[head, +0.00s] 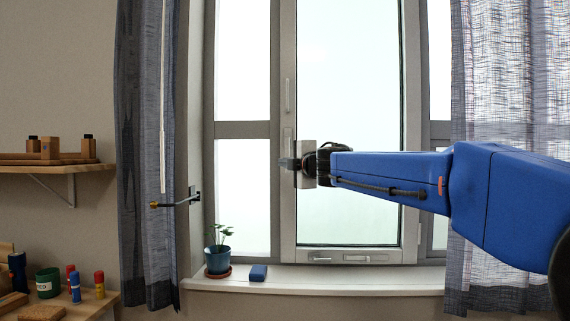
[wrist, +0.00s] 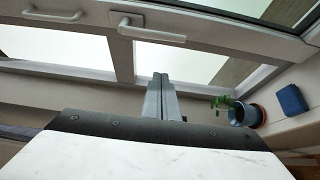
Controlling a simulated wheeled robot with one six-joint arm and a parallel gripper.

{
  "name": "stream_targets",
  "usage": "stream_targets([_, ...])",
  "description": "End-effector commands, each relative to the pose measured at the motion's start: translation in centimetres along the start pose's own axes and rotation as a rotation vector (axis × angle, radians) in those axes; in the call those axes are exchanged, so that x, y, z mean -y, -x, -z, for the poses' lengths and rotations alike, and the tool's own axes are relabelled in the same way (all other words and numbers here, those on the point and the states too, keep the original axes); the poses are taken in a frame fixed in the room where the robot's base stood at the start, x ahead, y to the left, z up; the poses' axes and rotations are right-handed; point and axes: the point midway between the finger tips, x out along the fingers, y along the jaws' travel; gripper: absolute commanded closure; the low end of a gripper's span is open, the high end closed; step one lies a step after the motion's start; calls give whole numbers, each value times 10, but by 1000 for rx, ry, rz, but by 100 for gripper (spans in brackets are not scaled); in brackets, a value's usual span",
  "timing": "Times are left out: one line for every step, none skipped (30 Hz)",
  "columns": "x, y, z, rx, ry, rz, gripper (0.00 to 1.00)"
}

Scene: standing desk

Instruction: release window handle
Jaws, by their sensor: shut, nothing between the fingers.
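The window handle (wrist: 152,33) is white, on the frame of the middle window sash. In the wrist view its lever runs to the right, on the side toward the sill, so it hangs down. In the head view the handle (head: 288,134) shows just above my gripper, partly hidden by it. My gripper (head: 287,163) is in front of the frame. In the wrist view its fingers (wrist: 160,84) are together and empty, with an apparent gap between the tips and the lever.
A second, fixed-looking handle (head: 287,95) is higher on the frame. A potted plant (head: 218,252) and a blue box (head: 258,272) stand on the sill (head: 350,282). Curtains (head: 150,150) hang on both sides. A curtain tieback hook (head: 180,201) sticks out at left.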

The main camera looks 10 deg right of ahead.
Motion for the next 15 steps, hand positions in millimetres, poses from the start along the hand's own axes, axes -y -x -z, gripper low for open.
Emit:
stream_targets([1, -6, 0, 0, -1, 2, 100])
stream_targets([1, -9, 0, 0, -1, 2, 100])
stream_targets([1, -14, 0, -1, -2, 2, 100])
stream_targets([1, -18, 0, -1, -2, 2, 100])
stream_targets([2, -23, 0, -1, -3, 2, 100])
stream_targets([2, -30, 0, -1, -2, 2, 100])
stream_targets([1, -34, 0, -1, -2, 2, 100])
stream_targets([1, -39, 0, -1, -1, 2, 100])
stream_targets([2, -46, 0, 0, -1, 2, 100])
stream_targets([1, -51, 0, 0, -1, 2, 100])
stream_targets([1, -55, 0, 0, -1, 2, 100])
stream_targets([1, -62, 0, 0, -1, 2, 100])
stream_targets([1, -67, 0, 0, -1, 2, 100])
stream_targets([2, -71, 0, 0, -1, 2, 100])
stream_targets([1, -78, 0, 0, -1, 1, 100])
